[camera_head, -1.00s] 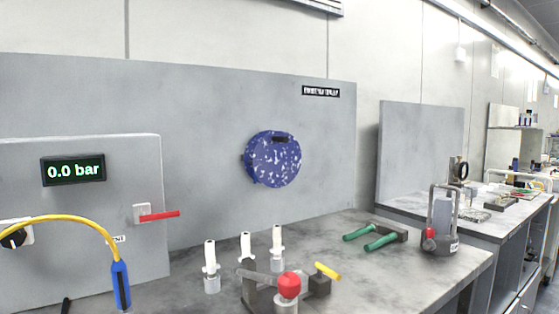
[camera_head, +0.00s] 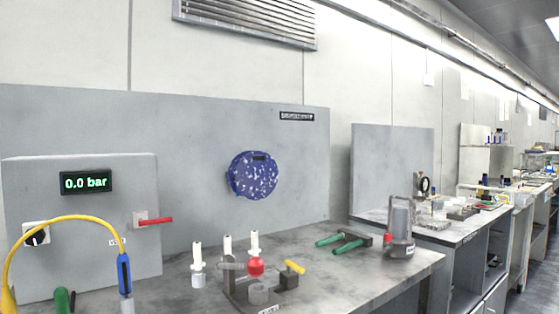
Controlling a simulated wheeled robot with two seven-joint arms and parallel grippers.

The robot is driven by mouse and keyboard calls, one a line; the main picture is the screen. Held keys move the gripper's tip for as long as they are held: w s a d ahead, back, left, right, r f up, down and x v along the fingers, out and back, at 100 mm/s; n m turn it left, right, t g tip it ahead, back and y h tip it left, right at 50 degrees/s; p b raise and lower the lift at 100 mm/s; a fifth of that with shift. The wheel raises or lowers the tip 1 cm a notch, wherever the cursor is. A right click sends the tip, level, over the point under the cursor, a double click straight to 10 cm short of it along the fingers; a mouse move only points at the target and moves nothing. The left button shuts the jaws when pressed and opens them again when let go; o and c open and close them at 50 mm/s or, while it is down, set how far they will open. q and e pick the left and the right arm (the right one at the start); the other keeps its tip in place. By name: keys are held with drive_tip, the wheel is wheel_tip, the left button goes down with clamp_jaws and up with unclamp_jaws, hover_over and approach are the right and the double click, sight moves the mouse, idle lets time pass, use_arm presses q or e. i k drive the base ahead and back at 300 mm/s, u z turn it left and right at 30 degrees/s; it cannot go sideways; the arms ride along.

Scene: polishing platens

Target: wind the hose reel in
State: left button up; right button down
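No hose reel can be made out for certain. A round blue disc with white speckles (camera_head: 254,175) is mounted on the grey back panel (camera_head: 205,125), with a dark slot near its top. A yellow hose (camera_head: 62,219) arches at the lower left and ends in a blue-handled connector (camera_head: 124,273). Neither of my grippers shows in the head view.
A grey box with a 0.0 bar display (camera_head: 86,182) and a red lever (camera_head: 155,221) stands at the left. White-topped fittings (camera_head: 198,262), a red knob (camera_head: 256,267), green handles (camera_head: 347,247) and a grey device (camera_head: 400,228) stand on the bench.

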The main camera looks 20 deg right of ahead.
sight(256, 173)
drive_tip(key=z, duration=2.35)
drive_tip(key=i, duration=1.7)
drive_tip(key=u, duration=3.45)
